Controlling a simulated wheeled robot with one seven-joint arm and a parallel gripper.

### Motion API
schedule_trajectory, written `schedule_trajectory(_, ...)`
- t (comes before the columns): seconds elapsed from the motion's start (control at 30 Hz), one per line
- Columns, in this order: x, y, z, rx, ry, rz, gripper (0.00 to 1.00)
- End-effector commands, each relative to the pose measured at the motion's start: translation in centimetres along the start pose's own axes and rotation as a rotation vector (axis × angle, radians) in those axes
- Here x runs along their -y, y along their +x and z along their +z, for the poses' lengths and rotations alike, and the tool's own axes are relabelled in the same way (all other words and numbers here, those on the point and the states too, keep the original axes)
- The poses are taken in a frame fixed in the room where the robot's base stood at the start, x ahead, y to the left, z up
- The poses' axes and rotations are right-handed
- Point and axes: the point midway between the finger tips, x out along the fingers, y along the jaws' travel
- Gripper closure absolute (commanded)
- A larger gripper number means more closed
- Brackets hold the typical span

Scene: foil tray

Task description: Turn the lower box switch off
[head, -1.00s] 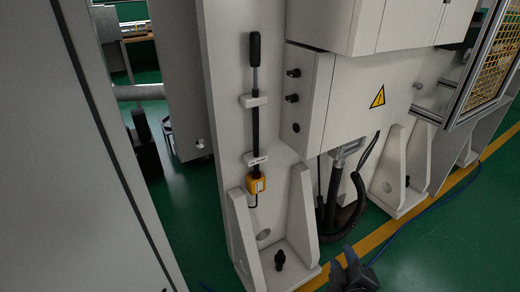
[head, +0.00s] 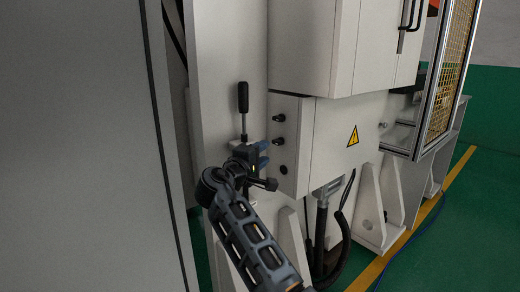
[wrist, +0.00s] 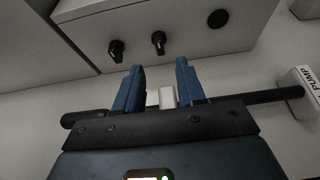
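The pale switch box shows in the head view (head: 300,170) with an upper black switch (head: 279,117) and a lower black switch (head: 279,141) on its side face. In the wrist view, which is turned sideways, the upper switch (wrist: 115,50) is left and the lower switch (wrist: 158,42) is just beyond the gap between my fingertips. My gripper (head: 266,154) is close to the box; its two blue fingers also show in the wrist view (wrist: 159,66). They are open, apart, with nothing gripped. I see no finger touching a switch.
A round black plug (head: 284,169) is below the switches. A black-handled lever (head: 243,100) stands on the panel left of the box; its rod runs behind my gripper in the wrist view. A PUMP label block (wrist: 306,80) is at the right there.

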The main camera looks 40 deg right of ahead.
Motion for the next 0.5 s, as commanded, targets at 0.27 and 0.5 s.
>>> schedule_trajectory(0.27, -0.1, 3.5, 0.1, 0.004, -0.001, 0.0, 0.61)
schedule_trajectory(0.5, -0.1, 6.7, 0.1, 0.003, 0.0, 0.0, 0.61)
